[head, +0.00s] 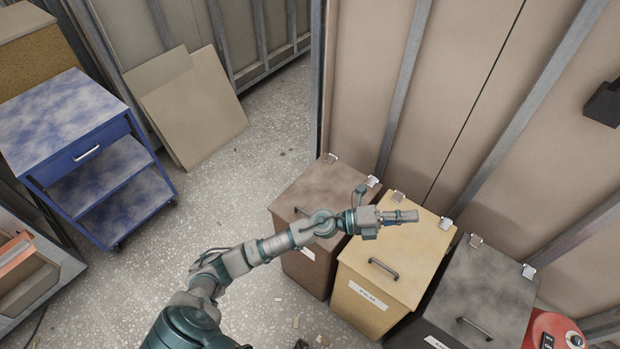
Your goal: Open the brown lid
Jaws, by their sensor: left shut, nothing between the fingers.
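The brown lid (322,188) sits flat and closed on the brown bin (306,268), the leftmost of three bins along the wall. Its hinges are at the back edge, and its handle (301,212) shows near the front, partly next to my arm. My left arm crosses in front of the brown lid and hides part of it. My left gripper (412,216) is shut and empty, and appears over the back part of the yellow lid (392,258), right of the brown lid. I cannot tell its exact height. My right gripper is not in view.
The yellow bin and a black bin (484,290) with handled lids, both closed, stand to the right. A red container (555,330) is at the lower right. A blue cart (66,125) and leaning boards (195,110) stand left. Speckled floor between is mostly free.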

